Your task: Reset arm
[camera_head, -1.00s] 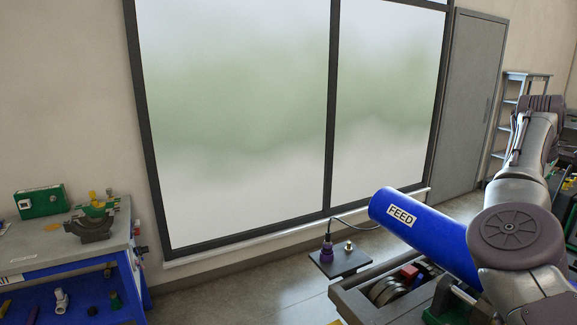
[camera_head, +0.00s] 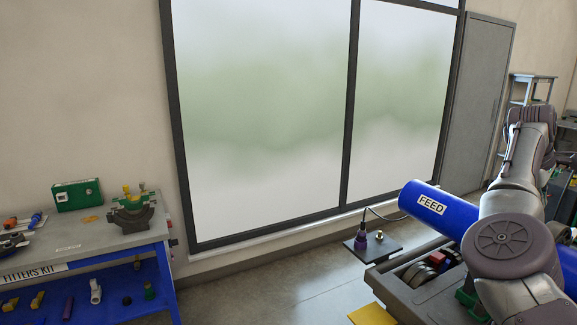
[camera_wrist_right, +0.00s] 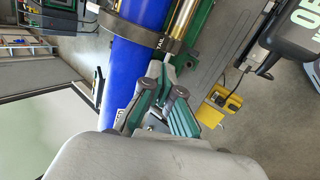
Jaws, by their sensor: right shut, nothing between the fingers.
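My right arm (camera_head: 505,235) comes in at the right of the head view, bent at its elbow, in front of the blue pipe marked FEED (camera_head: 440,207). The right gripper is hidden in the head view. In the right wrist view my right gripper (camera_wrist_right: 165,75) is shut and empty, its fingers drawn together. It appears over or beside the blue pipe (camera_wrist_right: 135,60); I cannot tell the gap. My left arm and gripper are not in view.
A bench labelled FITTER'S KIT (camera_head: 90,240) with tools stands at the left. A small black plate (camera_head: 372,245) with fittings sits beside the cart (camera_head: 400,295). A yellow block (camera_wrist_right: 218,103) shows in the wrist view. The floor between bench and cart is clear.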

